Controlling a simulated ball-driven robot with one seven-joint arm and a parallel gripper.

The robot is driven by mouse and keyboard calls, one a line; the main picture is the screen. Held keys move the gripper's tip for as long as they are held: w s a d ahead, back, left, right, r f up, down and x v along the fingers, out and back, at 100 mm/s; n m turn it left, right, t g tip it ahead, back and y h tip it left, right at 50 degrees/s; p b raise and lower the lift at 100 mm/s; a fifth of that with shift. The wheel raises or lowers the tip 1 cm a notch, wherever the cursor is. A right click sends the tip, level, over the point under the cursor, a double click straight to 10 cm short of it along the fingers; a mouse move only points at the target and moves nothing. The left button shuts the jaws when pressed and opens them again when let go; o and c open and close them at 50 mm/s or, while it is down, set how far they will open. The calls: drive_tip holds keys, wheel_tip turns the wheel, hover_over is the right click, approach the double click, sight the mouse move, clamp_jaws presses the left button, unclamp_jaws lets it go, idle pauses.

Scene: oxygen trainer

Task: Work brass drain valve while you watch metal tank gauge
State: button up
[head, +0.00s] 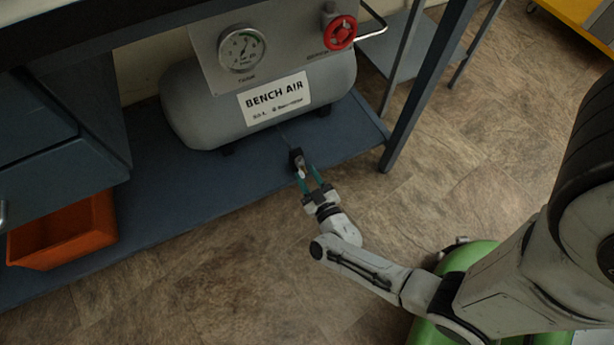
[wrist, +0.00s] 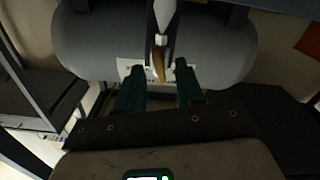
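The metal tank (head: 185,110) is a grey cylinder labelled BENCH AIR, on the blue shelf. Its round gauge (head: 242,48) has a white face; the needle reading is too small to tell. A dark block with a small pale part (head: 297,157) sits below the tank at the shelf's front. In the wrist view the brass valve lever (wrist: 158,65) hangs below a white piece. My gripper (head: 308,172) reaches in from the front. In the wrist view its teal fingers (wrist: 158,73) stand apart, one each side of the lever, with gaps showing.
A red handwheel (head: 340,33) is on the panel right of the gauge. A blue table leg (head: 425,85) stands right of the tank. An orange bin (head: 65,235) is at the left under drawers. The floor before the shelf is clear left of my arm.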

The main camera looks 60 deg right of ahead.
drive_tip(key=shift+w+d, duration=0.1)
drive_tip(key=shift+w, duration=0.1)
clamp_jaws()
idle(0.3)
